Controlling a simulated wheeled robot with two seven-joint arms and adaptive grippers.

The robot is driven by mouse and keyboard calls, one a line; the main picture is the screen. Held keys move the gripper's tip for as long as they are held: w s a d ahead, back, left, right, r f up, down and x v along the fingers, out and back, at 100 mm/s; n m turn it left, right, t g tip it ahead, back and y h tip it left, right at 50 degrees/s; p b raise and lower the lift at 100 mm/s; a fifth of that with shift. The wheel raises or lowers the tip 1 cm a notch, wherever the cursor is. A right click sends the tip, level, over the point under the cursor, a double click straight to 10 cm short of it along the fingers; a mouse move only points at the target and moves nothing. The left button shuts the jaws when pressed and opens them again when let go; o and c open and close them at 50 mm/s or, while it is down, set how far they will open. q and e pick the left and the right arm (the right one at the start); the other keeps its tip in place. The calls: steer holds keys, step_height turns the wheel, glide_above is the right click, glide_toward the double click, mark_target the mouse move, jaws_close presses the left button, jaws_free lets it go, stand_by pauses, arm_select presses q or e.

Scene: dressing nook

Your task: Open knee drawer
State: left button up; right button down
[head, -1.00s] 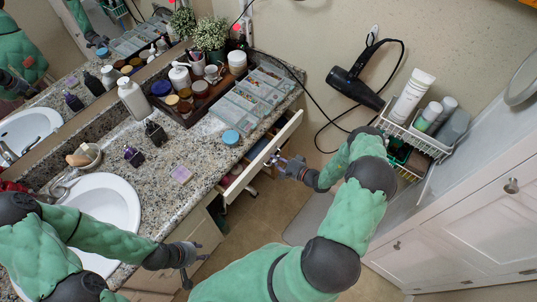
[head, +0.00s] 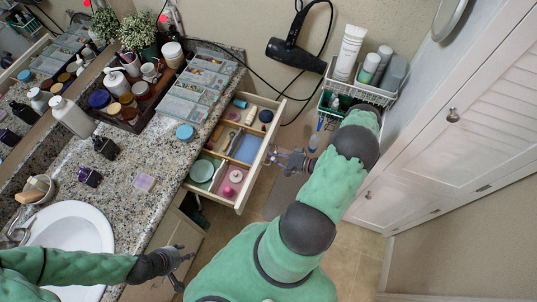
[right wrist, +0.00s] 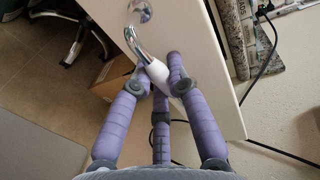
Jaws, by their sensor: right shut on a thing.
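The knee drawer (head: 240,203) stands pulled out from under the granite counter, its compartments showing. My left gripper (head: 184,268) is open and empty beside the counter's front, near the sink.
The counter (head: 125,190) carries a sink (head: 75,235), bottles, a brown tray of jars and clear organizers (head: 195,88). A hair dryer (head: 295,52) and a wire basket (head: 360,88) hang on the wall. White cabinet doors (head: 470,125) stand at the right.

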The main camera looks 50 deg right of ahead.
stand_by(0.3)
steer(key=c, duration=1.2)
jaws_free()
steer(key=v, duration=0.7)
steer(key=shift+s, duration=0.25)
steer(key=shift+d, duration=0.1)
